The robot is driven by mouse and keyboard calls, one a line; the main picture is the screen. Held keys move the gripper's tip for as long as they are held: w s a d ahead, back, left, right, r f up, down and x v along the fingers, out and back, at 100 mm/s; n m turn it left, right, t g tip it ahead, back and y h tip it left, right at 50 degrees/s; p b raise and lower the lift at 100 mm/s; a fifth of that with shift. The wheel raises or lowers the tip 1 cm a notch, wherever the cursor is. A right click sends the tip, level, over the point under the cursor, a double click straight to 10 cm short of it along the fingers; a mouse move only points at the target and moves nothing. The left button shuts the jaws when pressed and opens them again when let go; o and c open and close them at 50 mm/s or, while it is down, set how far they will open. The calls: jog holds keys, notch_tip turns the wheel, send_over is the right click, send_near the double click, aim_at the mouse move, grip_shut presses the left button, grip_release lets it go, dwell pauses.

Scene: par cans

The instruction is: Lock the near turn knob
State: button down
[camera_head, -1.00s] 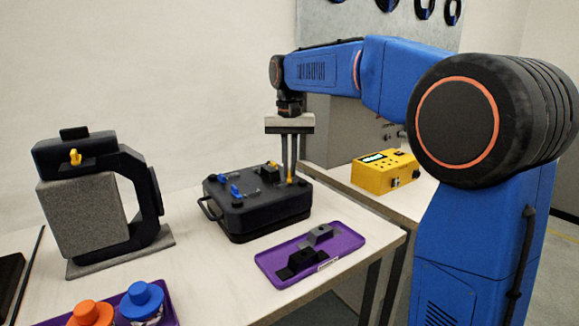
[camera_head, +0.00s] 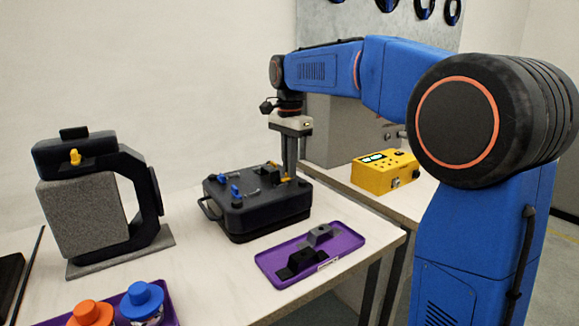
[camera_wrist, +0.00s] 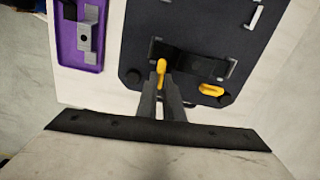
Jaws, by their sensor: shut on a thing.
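The near turn knob is yellow and sits on the right end of the black case (camera_head: 255,212). In the head view its tip (camera_head: 285,180) shows low beside the fingertips. In the wrist view the knob (camera_wrist: 161,67) stands between the fingertips, its long side pointing away from my gripper. My gripper (camera_head: 289,176) points down over that end of the case, shut on the near knob. The fingers hide part of the knob. The other yellow knob (camera_wrist: 212,90) lies to the right in the wrist view, turned crosswise.
A purple tray (camera_head: 353,247) with grey and black brackets lies in front of the case. A yellow box (camera_head: 385,172) stands on the bench to the right. A black clamp-like fixture (camera_head: 140,190) with a grey block stands left. Blue latches (camera_head: 236,190) are on the case top.

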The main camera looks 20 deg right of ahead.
jog(key=shift+m, duration=0.5)
jog(key=c, duration=2.2)
grip_release()
notch_tip(320, 180, up, 17)
jog(key=shift+r, duration=0.2)
